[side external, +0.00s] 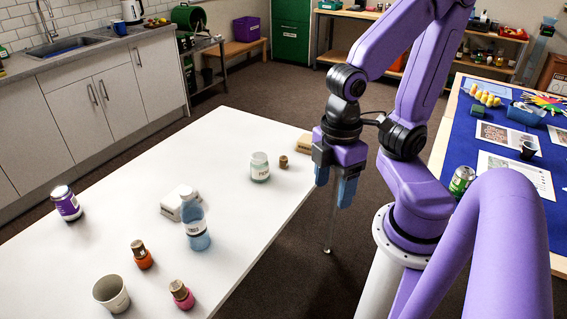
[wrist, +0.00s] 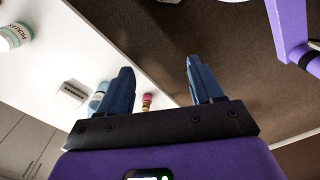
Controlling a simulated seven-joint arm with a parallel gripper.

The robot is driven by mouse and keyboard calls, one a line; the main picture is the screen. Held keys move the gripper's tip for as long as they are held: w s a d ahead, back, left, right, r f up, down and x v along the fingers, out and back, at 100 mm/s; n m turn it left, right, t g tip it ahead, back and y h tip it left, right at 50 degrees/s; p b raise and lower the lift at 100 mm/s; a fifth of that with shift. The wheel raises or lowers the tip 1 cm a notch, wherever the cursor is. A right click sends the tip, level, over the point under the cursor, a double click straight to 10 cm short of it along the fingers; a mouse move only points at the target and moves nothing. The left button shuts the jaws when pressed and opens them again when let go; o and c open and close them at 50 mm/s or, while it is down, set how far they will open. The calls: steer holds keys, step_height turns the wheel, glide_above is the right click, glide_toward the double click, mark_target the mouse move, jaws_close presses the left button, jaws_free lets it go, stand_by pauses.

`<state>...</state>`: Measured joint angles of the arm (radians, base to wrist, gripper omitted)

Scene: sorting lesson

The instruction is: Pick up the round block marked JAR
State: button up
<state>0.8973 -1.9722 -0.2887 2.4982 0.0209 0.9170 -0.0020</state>
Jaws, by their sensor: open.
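No marking JAR is readable in either view. A small brown round block (side external: 283,161) stands on the white table (side external: 130,185) in the side external view, just right of a pale jar (side external: 260,166). The jar also shows in the wrist view (wrist: 14,37) with a label that seems to read PICKLES. A tan block (side external: 304,144) lies at the table's right edge, partly behind my gripper (side external: 335,186). My gripper is open and empty, beyond the table's right edge. In the wrist view its blue fingers (wrist: 158,70) are spread wide with nothing between them.
The table also holds a purple jar (side external: 66,203), a white block (side external: 180,204), a blue bottle (side external: 195,228), an orange bottle (side external: 142,258), a pink bottle (side external: 181,295) and a cup (side external: 111,294). A blue-covered table (side external: 530,135) stands at the right.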

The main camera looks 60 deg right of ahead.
steer(key=w+d+f+m+g+y, duration=0.2)
steer(key=w+f+m+y, duration=0.2)
steer(key=w+m, duration=0.45)
steer(key=w+d+f+m+g+y, duration=0.25)
steer(key=w+m+y, duration=0.25)
steer(key=m, duration=0.6)
steer(key=m+t+h, duration=0.8)
steer(key=m+t, duration=1)
steer(key=m, duration=1)
glide_toward(286, 158)
steer(key=shift+f+x, duration=0.25)
steer(key=shift+x, duration=4.05)
steer(key=shift+a+r, duration=0.1)
steer(key=shift+r, duration=0.1)
